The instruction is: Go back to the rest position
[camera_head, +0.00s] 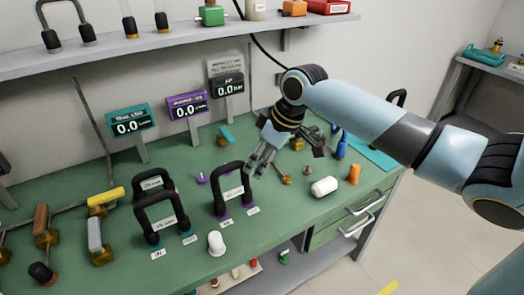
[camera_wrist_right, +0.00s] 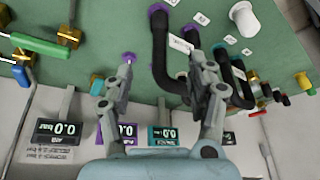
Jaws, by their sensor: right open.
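My right gripper (camera_head: 262,160) hangs over the green workbench (camera_head: 190,235), close beside a black U-shaped hose (camera_head: 232,175) with purple ends. The right wrist view shows the two fingers (camera_wrist_right: 160,78) spread apart with nothing between them. The hose (camera_wrist_right: 165,55) passes beside one finger in that view; I cannot tell whether they touch. A small purple fitting (camera_head: 201,179) stands on the bench left of the hose. My left gripper does not show in the head view.
Teal, purple and grey displays (camera_head: 130,122) stand along the back of the bench. Two more black hoses (camera_head: 160,215), a white cylinder (camera_head: 324,187), a white cap (camera_head: 216,242) and several brass valves (camera_head: 100,253) occupy the bench. A shelf (camera_head: 170,40) runs above it.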

